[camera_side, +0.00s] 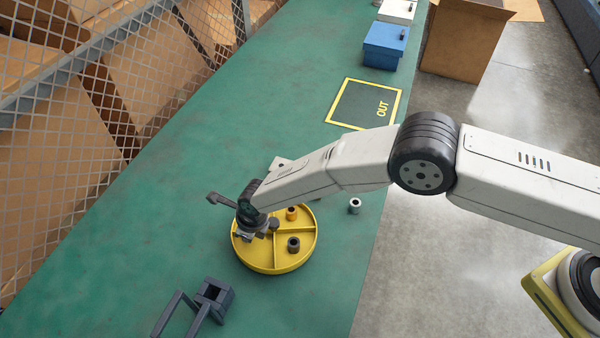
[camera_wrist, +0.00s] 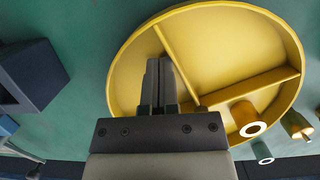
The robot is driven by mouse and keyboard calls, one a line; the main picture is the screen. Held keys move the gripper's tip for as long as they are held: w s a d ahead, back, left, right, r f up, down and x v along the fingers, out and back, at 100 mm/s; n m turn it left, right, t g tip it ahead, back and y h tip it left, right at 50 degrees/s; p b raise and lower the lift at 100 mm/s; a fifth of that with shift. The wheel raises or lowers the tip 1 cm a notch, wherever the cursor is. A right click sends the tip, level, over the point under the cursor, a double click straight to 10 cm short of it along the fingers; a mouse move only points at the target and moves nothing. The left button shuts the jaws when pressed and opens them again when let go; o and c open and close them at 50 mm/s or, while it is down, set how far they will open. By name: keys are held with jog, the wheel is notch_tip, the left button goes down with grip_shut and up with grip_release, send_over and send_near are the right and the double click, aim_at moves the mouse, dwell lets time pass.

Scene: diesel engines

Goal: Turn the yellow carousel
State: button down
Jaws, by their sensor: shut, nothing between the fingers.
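The yellow carousel (camera_side: 273,262) is a round, shallow tray with divider walls, lying on the green bench. In the wrist view its yellow floor (camera_wrist: 215,50) and rim fill the upper right. An orange cylinder (camera_side: 291,213) and a dark cylinder (camera_side: 293,244) stand in its compartments. In the wrist view a yellow-orange hollow cylinder (camera_wrist: 247,118) is in it near the rim. My gripper (camera_wrist: 160,65) is shut and empty, its fingers over the carousel beside a divider. It also shows at the carousel's left side in the side view (camera_side: 264,230). Whether it touches the carousel is unclear.
A small white-topped cylinder (camera_side: 354,206) stands on the bench right of the carousel. A dark grey block-like fixture (camera_side: 213,298) sits at the front left. A yellow-outlined OUT square (camera_side: 362,103) and a blue box (camera_side: 385,45) lie farther back. A wire fence (camera_side: 150,75) borders the left.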

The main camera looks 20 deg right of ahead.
jog(key=shift+r, duration=0.1)
jog(key=v, duration=0.7)
jog(key=shift+r, duration=0.3)
jog(key=shift+s+d, duration=0.1)
jog(key=shift+d, duration=0.1)
jog(key=n+t+h, duration=0.1)
jog(key=n+h, duration=0.2)
jog(key=n, duration=1.5)
send_near(299, 224)
notch_tip(299, 224, up, 2)
jog(key=a, duration=0.3)
jog(key=d+n, duration=0.1)
jog(key=n, duration=0.1)
jog(key=s+d+r+n, duration=0.1)
jog(key=n, duration=0.1)
jog(key=shift+s+d+n+t, duration=0.15)
jog(key=shift+s+n+t, duration=0.05)
jog(key=shift+n+t, duration=0.1)
jog(key=shift+f, duration=0.1)
jog(key=shift+x, duration=4.95)
jog(key=shift+d, duration=0.15)
